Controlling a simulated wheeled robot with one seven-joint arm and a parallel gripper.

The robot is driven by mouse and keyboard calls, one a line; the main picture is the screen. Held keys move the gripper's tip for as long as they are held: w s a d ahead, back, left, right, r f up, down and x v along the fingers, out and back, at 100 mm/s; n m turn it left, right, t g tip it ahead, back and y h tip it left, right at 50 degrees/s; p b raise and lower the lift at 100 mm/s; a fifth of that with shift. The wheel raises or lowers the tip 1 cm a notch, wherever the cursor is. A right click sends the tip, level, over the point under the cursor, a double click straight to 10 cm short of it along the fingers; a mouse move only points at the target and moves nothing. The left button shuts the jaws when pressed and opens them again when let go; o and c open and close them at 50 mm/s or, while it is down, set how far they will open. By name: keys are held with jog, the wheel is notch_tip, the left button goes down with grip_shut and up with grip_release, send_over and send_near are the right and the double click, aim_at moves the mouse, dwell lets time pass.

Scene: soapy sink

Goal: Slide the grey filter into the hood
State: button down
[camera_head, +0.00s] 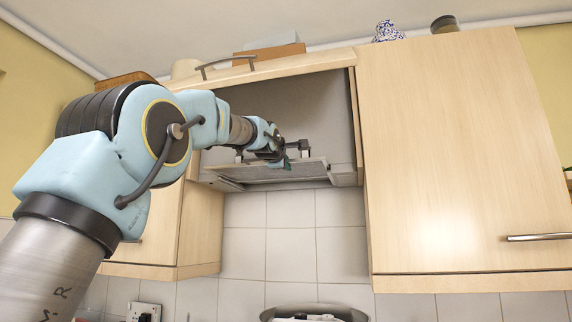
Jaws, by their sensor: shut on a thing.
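The grey filter (262,173) is a flat, framed panel at the underside of the hood (346,176), below the open cupboard bay. It lies roughly level, with its front edge facing me. My gripper (284,161) is at the filter's top side near its right half and is shut on it. The fingertips are small and dark here, so the exact grip point is hard to see. Whether the filter's rear edge sits inside the hood's slot cannot be told from this view.
A closed wooden cupboard (455,160) stands right of the hood, and another cupboard (200,225) is at the left, partly behind my arm. The raised hood door (265,68) hangs above. White tiles (290,240) and free space lie below. A metal object (312,311) shows at the bottom.

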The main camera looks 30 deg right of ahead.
grip_release()
dwell(1.0)
jog(key=b+v, duration=0.2)
jog(key=shift+s+a+f, duration=0.15)
jog(key=shift+s, duration=0.05)
jog(key=b+v, duration=0.5)
jog(key=v, duration=0.2)
dwell(0.5)
jog(key=shift+s+a, duration=0.15)
jog(key=shift+a, duration=0.05)
dwell(0.3)
